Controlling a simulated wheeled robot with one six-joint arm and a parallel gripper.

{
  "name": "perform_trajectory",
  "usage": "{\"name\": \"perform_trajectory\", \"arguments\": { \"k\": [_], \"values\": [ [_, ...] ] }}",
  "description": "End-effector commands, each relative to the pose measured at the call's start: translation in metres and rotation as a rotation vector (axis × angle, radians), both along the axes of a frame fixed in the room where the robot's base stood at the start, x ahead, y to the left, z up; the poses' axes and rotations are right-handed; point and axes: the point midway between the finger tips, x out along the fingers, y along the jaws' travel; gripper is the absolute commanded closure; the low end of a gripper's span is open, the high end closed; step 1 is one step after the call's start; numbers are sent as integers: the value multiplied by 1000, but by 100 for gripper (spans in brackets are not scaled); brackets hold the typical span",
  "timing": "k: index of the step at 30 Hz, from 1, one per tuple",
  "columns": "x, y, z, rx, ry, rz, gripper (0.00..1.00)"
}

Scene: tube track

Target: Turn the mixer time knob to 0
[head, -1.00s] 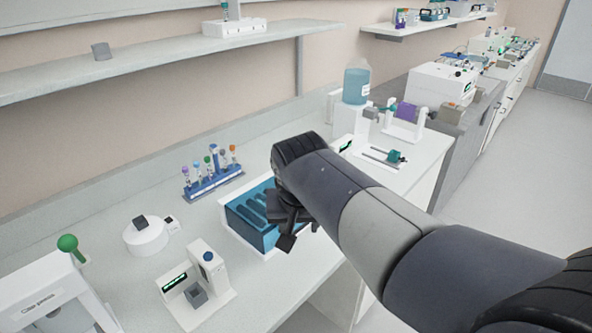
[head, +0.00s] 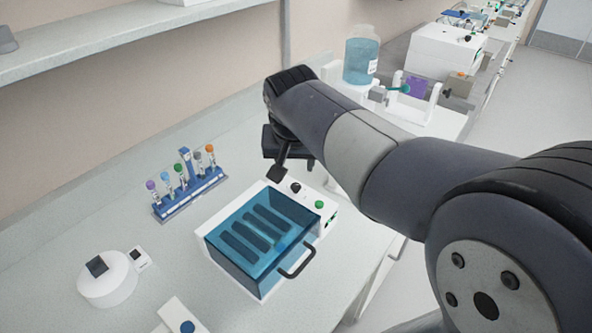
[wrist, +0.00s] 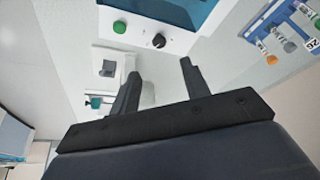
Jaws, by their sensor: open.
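A white box with a clear blue lid (head: 225,262) stands on the bench in the head view. Its white panel carries a black knob (head: 295,187) and a green button (head: 319,205). The wrist view shows the same black knob (wrist: 159,40) and green button (wrist: 119,27) at the top. I cannot read a label or setting on the knob. My gripper (wrist: 160,68) is open and empty, with the knob ahead of and between its fingertips, apart from them. In the head view my gripper (head: 282,172) is beside the panel, partly hidden by my arm.
A blue rack of capped tubes (head: 188,190) stands left of the box, and a round white device (head: 108,280) is at the front left. The box's lid has a black handle (head: 298,262). A blue liquid bottle (head: 361,60) stands further back.

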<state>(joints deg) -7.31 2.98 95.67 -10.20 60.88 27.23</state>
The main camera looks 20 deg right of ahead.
Motion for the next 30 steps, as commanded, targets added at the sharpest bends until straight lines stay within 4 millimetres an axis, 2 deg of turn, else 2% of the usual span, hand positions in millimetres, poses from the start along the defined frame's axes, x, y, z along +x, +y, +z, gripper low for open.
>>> {"name": "perform_trajectory", "arguments": {
  "k": [9, 15, 21, 29, 30],
  "values": [
    [21, -7, -55, -1, 7, 0, 56],
    [31, -10, -82, 0, 5, -1, 56],
    [36, -11, -92, 1, 2, 0, 56],
    [36, -11, -93, 1, 2, 0, 56],
    [36, -11, -93, 1, 2, 0, 59]
  ]
}}
